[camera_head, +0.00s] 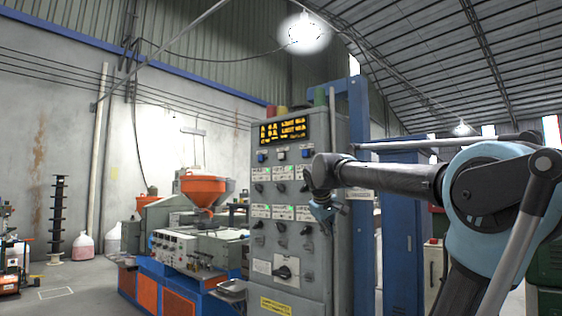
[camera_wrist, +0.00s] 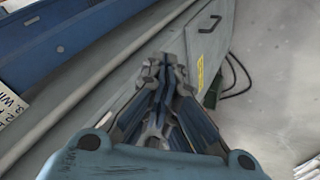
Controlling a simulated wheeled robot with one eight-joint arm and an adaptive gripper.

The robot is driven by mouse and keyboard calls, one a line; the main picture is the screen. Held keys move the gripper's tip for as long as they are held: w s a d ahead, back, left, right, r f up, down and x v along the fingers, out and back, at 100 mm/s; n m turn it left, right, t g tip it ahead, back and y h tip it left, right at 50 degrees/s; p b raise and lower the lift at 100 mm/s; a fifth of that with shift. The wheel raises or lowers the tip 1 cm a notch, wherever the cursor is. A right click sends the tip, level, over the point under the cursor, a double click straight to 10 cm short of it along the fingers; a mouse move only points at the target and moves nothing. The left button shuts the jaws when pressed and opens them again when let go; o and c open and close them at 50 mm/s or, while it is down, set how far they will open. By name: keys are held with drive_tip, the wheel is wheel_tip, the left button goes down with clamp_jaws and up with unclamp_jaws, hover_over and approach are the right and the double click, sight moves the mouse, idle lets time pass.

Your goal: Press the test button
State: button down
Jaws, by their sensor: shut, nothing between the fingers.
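A tall grey control cabinet (camera_head: 288,240) stands in the middle of the head view, with a lit yellow display (camera_head: 283,130) near its top. Below the display sits a row of small buttons, including a blue one (camera_head: 261,157) at the left. Rows of dark knobs and small labels lie under it. I cannot read which button is the test button. My gripper (camera_head: 325,220) hangs in front of the cabinet's right part, pointing down. In the wrist view my gripper (camera_wrist: 163,65) is shut and empty, with the cabinet's grey side (camera_wrist: 125,75) behind it. Contact with the cabinet cannot be told.
A blue cabinet (camera_head: 402,250) stands to the right, behind my arm. A machine with an orange hopper (camera_head: 203,187) stands to the left. Open floor (camera_head: 70,290) lies further left. The wrist view shows pale floor (camera_wrist: 275,75) with a dark cable at the right.

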sight(281, 156)
drive_tip(key=w+a+r+n+t+y, duration=0.1)
drive_tip(key=w+a+r+n+t, duration=0.1)
drive_tip(key=w+a+r, duration=0.4)
drive_tip(key=w+a+r+n+t+y, duration=0.1)
drive_tip(key=w+a+r+n+t, duration=0.1)
drive_tip(key=w+a+r+n, duration=0.2)
drive_tip(key=w+a+r+n+t, duration=0.2)
drive_tip(key=w+a+r, duration=0.7)
drive_tip(key=a+r, duration=0.7)
wheel_tip(281, 156, up, 6)
drive_tip(key=shift+w+a+n+y, duration=0.15)
drive_tip(key=shift+a+n+y, duration=0.05)
drive_tip(key=shift+n+y, duration=0.2)
drive_tip(key=w+d, duration=0.5)
drive_tip(key=w, duration=0.2)
drive_tip(key=shift+d, duration=0.25)
drive_tip(key=shift+w+d, duration=0.2)
drive_tip(key=shift+w, duration=0.05)
